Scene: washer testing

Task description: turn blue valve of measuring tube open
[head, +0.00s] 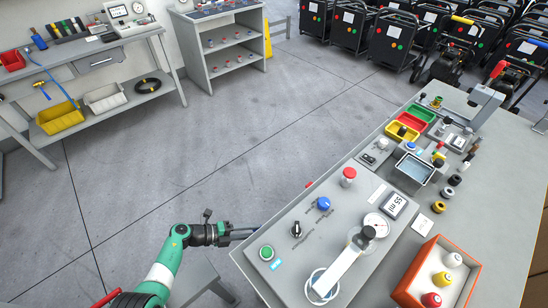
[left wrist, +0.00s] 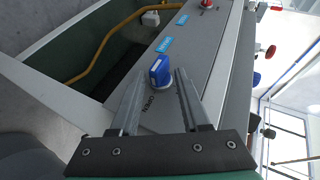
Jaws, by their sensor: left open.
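The blue valve (left wrist: 159,71) shows in the left wrist view on a grey panel, with the word OPEN printed beside it. My left gripper (left wrist: 161,78) is open, with one finger on each side of the blue valve; I cannot tell whether either finger touches it. In the head view my left gripper (head: 246,232) reaches in from the left at the near left edge of the grey test bench (head: 340,185). The blue valve in the wrist view seems hidden there below the bench edge. The measuring tube cannot be made out. My right gripper is not in view.
In the left wrist view, blue labels (left wrist: 165,44) and a red knob (left wrist: 207,3) lie farther along the panel, beside an opening with a yellow hose (left wrist: 100,50). On the bench top are a blue knob (head: 323,203), a green button (head: 266,252) and a gauge (head: 376,223).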

